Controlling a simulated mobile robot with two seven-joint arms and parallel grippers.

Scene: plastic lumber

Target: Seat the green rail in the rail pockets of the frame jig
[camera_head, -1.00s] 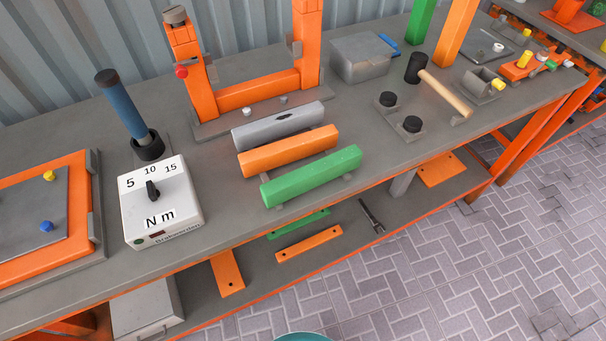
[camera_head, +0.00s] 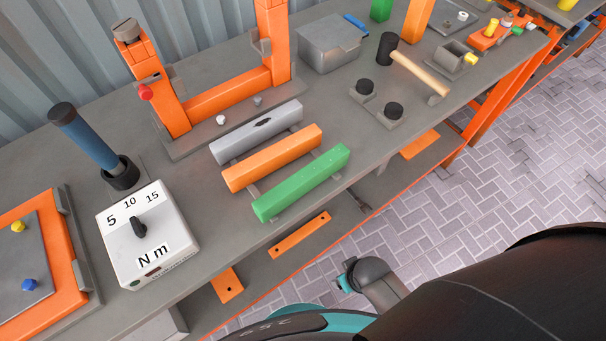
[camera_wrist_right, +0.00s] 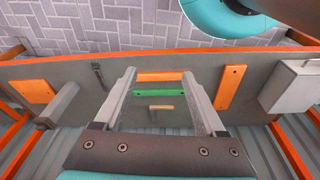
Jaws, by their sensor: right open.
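The green rail (camera_head: 302,183) lies on low grey supports near the front edge of the bench, in front of an orange rail (camera_head: 272,157) and a grey rail (camera_head: 256,132). An upright orange U-shaped frame on a grey base plate (camera_head: 190,148), seemingly the frame jig, stands behind them. It has grey brackets on its posts; its upper right part is cut off in the head view. My right gripper (camera_wrist_right: 158,78) is open and empty in the right wrist view, with the lower shelf in the background. My left gripper is not in view.
A torque box (camera_head: 147,235) and blue-handled tool (camera_head: 90,140) stand left of the rails. A mallet (camera_head: 415,70), black knobs (camera_head: 393,111) and grey box (camera_head: 332,45) are to the right. The lower shelf holds flat orange bars (camera_head: 300,235). My dark arm fills the lower right.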

